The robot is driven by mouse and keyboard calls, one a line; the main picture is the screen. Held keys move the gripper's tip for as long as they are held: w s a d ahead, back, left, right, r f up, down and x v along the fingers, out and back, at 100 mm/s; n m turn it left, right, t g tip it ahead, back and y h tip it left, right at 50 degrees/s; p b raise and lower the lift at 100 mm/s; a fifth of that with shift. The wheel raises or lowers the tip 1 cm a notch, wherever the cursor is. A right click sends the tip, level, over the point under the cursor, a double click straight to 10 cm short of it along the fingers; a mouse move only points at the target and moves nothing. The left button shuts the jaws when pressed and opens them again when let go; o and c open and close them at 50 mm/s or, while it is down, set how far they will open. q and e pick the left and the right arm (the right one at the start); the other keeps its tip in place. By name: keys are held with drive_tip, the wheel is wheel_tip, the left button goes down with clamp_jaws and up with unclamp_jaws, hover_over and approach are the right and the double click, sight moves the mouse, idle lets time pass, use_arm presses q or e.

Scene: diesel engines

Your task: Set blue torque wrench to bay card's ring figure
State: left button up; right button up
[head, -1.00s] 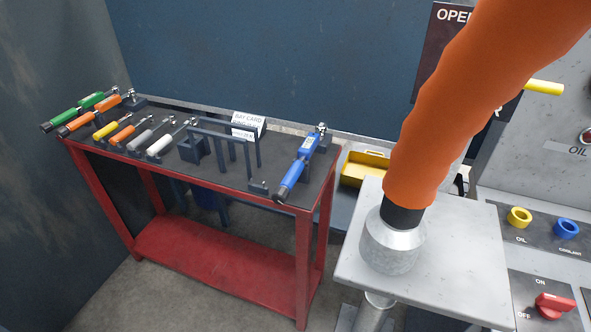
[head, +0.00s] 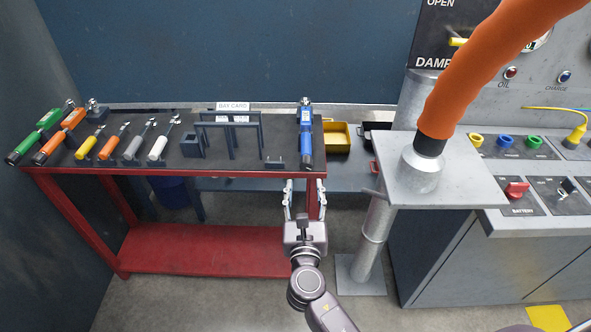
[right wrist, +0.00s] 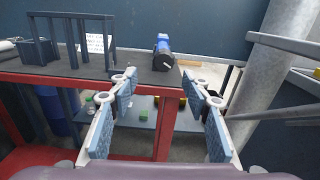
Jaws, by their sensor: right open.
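The blue torque wrench (head: 305,133) lies at the right end of the red bench's dark top (head: 250,158), its handle toward me. My right gripper (head: 303,188) is open and empty, just in front of the bench edge, below the wrench handle. My left gripper is not in view.
Green (head: 35,137) and orange (head: 60,136) wrenches and several smaller tools lie on the left of the bench. A dark rack (head: 229,126) stands mid-bench. A grey post (head: 376,232) with a plate and orange duct (head: 480,75) stands right. A yellow bin (head: 337,139) sits behind.

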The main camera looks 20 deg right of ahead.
sight(306, 167)
drive_tip(key=w, duration=0.1)
drive_tip(key=w+d, duration=0.1)
drive_tip(key=w+r, duration=0.1)
drive_tip(key=shift+d, duration=0.25)
drive_tip(key=x, duration=0.3)
drive_tip(key=shift+w+f+p, duration=0.1)
drive_tip(key=shift+w+p, duration=0.25)
drive_tip(key=shift+w+d+f, duration=0.1)
drive_tip(key=shift+w+d, duration=0.1)
drive_tip(key=shift+w, duration=0.35)
drive_tip(key=c, duration=1.2)
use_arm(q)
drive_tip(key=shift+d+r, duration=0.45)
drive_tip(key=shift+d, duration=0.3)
use_arm(e)
drive_tip(key=shift+o, duration=0.2)
